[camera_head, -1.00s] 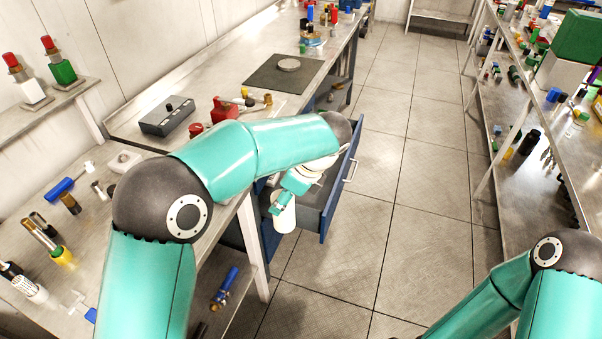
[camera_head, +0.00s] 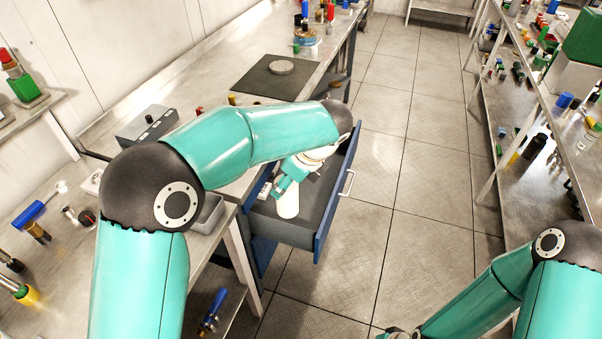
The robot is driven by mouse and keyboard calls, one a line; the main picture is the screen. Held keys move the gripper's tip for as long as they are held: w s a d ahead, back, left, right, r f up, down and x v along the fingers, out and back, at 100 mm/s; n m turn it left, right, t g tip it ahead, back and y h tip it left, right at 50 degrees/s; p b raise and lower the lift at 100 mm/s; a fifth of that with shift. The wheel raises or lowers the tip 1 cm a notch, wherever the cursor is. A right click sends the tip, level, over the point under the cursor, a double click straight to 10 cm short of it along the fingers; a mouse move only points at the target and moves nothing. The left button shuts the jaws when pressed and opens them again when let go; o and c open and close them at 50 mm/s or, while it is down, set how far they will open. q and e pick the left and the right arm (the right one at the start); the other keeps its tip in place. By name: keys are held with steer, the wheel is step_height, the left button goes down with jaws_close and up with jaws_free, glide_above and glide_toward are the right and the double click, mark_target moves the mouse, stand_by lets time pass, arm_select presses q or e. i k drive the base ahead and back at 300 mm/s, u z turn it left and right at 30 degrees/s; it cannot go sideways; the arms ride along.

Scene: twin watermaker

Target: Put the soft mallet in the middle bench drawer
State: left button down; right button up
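A bench drawer with a blue front (camera_head: 338,190) and grey inside stands pulled out from under the bench. Its place in the stack is hard to tell. My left arm reaches across the bench to it, and my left gripper (camera_head: 284,188) points down over the drawer. A pale, rounded cylindrical piece (camera_head: 288,205) sticks out below the gripper and seems held in it; it looks like part of the soft mallet. The fingertips are hard to make out, and I cannot tell whether the piece touches the drawer floor.
The steel bench (camera_head: 205,95) carries a dark mat (camera_head: 265,83), a grey box (camera_head: 146,125) and a blue-headed tool (camera_head: 28,214). A cluttered shelf rack (camera_head: 505,130) lines the right side. The tiled floor (camera_head: 410,170) between is clear.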

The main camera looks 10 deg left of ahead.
mark_target(314, 189)
steer(key=u, duration=0.05)
steer(key=i, duration=1.05)
